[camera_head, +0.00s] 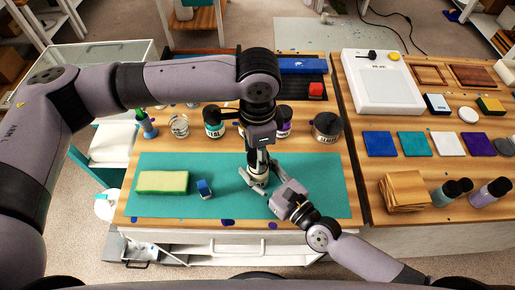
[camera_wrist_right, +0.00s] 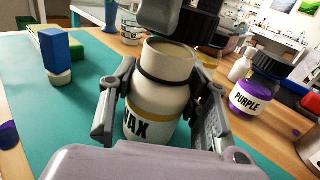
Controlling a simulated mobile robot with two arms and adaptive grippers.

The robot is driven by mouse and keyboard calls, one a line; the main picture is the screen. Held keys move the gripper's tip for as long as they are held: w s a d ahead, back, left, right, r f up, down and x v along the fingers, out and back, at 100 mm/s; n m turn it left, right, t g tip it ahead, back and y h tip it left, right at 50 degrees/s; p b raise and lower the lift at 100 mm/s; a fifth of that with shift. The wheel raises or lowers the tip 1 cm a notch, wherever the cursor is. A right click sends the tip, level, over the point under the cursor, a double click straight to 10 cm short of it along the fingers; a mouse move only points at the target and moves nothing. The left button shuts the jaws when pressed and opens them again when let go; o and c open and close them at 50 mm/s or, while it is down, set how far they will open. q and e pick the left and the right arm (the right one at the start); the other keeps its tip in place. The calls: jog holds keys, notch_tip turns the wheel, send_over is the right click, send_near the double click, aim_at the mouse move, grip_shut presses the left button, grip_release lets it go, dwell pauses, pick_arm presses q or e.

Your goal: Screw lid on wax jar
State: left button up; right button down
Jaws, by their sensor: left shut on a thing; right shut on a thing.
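The wax jar (camera_wrist_right: 150,118) stands upright on the teal mat, cream-coloured with a yellow band and a WAX label in the right wrist view. My right gripper (camera_wrist_right: 160,105) is shut on it, one finger on each side. The jar also shows small in the head view (camera_head: 258,180), partly covered by my grippers. My left gripper (camera_head: 258,168) points straight down over the jar.
Several jars stand behind, including a purple one (camera_wrist_right: 249,98). The mat's front left is clear.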

pick_arm(q)
jog(key=shift+f, duration=0.6)
jog(key=shift+f, duration=0.55)
